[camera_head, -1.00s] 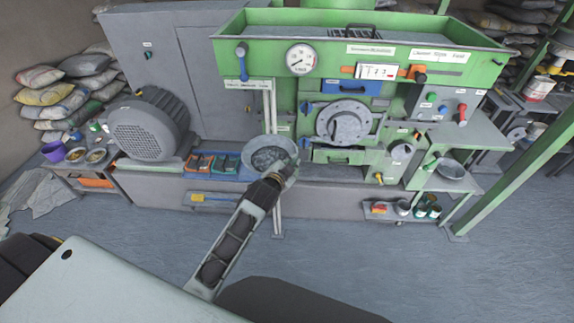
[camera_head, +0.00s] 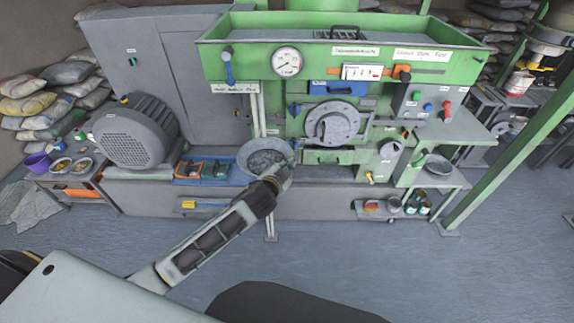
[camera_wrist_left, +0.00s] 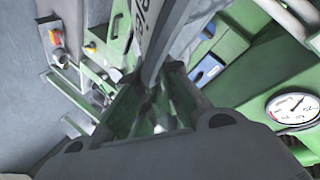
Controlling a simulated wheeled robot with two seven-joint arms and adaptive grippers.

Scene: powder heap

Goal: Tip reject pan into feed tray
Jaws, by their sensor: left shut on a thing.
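A round grey metal pan (camera_head: 243,153) holds dark grey lumpy material and is held in front of the green machine, roughly level. My left gripper (camera_head: 286,172) is shut on its near right rim. In the left wrist view a grey edge with lettering (camera_wrist_left: 147,30) runs between the fingers (camera_wrist_left: 155,100); the pan's contents are hidden there. The long green tray (camera_head: 325,63) on top of the machine, which looks like the feed tray, is open, above and behind the pan. My right gripper is not in view.
A grey motor (camera_head: 130,137) stands left. Another pan (camera_head: 438,165) sits on the right shelf. The floor in front is clear.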

